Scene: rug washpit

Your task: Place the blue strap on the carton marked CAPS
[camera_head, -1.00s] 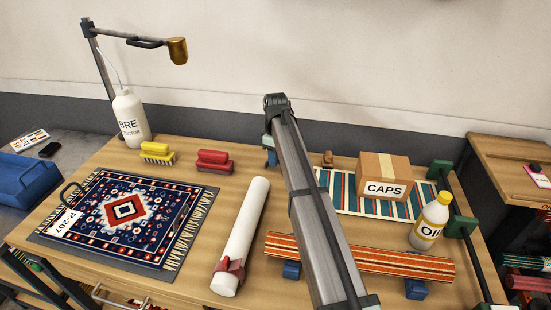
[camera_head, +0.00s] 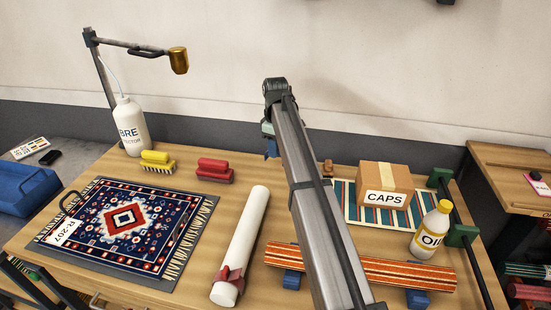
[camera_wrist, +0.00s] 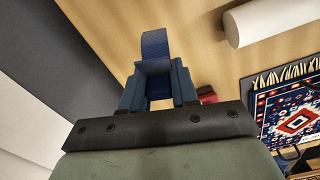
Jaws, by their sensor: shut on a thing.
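The blue strap (camera_wrist: 155,46) is held between the fingers of my gripper (camera_wrist: 158,88) in the wrist view, with a curved end sticking out past the fingertips. In the head view my arm hides most of the gripper, and only a small blue part (camera_head: 272,148) shows left of the arm, near the table's back edge. The brown carton marked CAPS (camera_head: 385,182) stands on a striped mat at the back right, to the right of my gripper. Its top is bare apart from a pale tape strip.
A striped mat (camera_head: 352,212) lies under the carton. An OIL bottle (camera_head: 432,230) stands in front of it. An orange striped roll (camera_head: 395,270) lies on blue blocks nearer the front. A white roll (camera_head: 240,245), brushes (camera_head: 214,170) and a patterned rug (camera_head: 128,220) are left of my arm.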

